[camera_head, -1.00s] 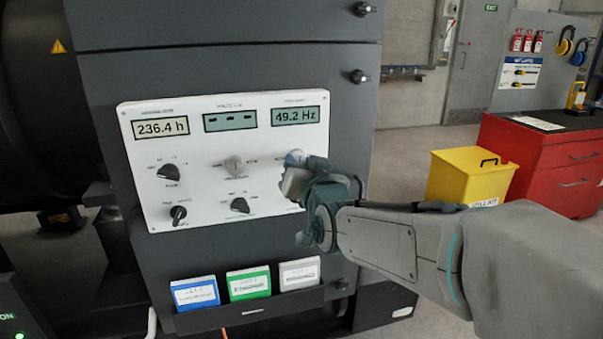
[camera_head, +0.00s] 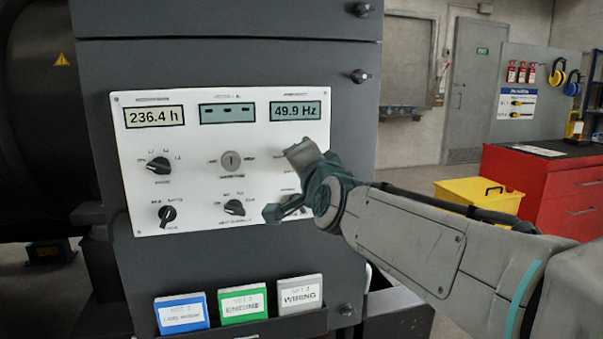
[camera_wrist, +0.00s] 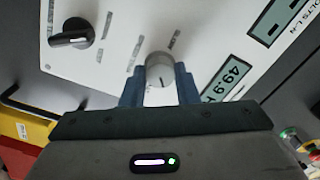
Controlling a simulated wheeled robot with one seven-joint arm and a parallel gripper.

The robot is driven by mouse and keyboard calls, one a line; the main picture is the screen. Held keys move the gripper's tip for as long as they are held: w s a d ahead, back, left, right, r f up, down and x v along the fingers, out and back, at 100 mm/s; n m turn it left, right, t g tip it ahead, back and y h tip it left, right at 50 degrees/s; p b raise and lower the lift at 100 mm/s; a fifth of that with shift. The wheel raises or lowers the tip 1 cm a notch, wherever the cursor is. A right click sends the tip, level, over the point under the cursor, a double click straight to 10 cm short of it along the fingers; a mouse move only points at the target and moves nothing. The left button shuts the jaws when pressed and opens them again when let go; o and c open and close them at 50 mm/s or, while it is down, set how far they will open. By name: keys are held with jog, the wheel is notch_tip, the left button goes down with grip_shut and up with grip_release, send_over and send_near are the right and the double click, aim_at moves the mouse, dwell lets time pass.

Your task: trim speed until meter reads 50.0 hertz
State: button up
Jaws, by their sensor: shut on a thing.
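The frequency meter (camera_head: 296,110) at the top right of the white control panel (camera_head: 205,205) reads 49.9 Hz in the head view. The speed knob (camera_wrist: 159,69), round and light grey with a dark index line, sits between my two blue-grey fingers. My gripper (camera_wrist: 159,88) is shut on this knob. In the head view my gripper (camera_head: 300,158) reaches the panel's right side below the meter and hides the knob.
The hours display (camera_head: 154,116) reads 236.4 h; the middle display (camera_head: 227,113) shows dashes. A key switch (camera_head: 231,160) and several black selector knobs are left of my gripper. Binders (camera_head: 243,304) stand below. A yellow bin (camera_head: 470,190) and red cabinet (camera_head: 550,200) stand at right.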

jog(key=shift+m, duration=0.3)
dwell(0.4)
jog(key=o, duration=1)
